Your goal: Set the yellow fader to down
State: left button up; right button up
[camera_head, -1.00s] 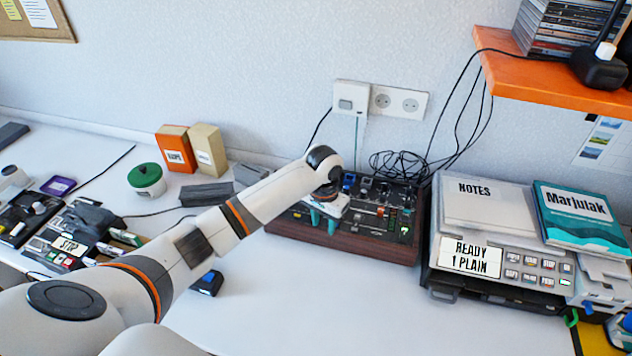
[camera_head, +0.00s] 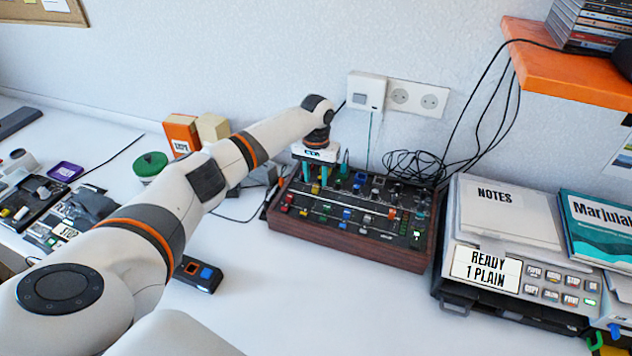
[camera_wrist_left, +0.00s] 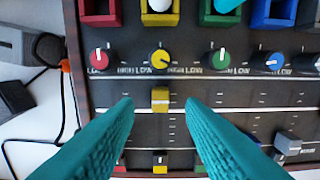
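The fader board (camera_head: 345,248) is a dark panel in a wooden case, with coloured knobs and sliders. In the left wrist view the yellow fader (camera_wrist_left: 160,98) is a small yellow cap on a slot with tick marks beside it, below a round yellow knob (camera_wrist_left: 161,59). My left gripper (camera_head: 314,178) is over the left part of the board, teal fingers pointing down. In the wrist view its fingers (camera_wrist_left: 160,103) are open, one on each side of the yellow cap, with gaps between. Whether the tips touch the panel I cannot tell. My right gripper is not in view.
A machine with a "READY 1 PLAIN" display (camera_head: 487,268) stands right of the board. Black cables (camera_head: 415,166) lie behind it. An orange shelf (camera_head: 565,75) hangs at the upper right. A small black device (camera_head: 198,274) lies front left. The table in front of the board is clear.

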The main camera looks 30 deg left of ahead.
aim_at(316, 189)
pick_arm(q)
jog(key=shift+f, duration=1.5)
jog(key=shift+c, duration=0.2)
grip_shut()
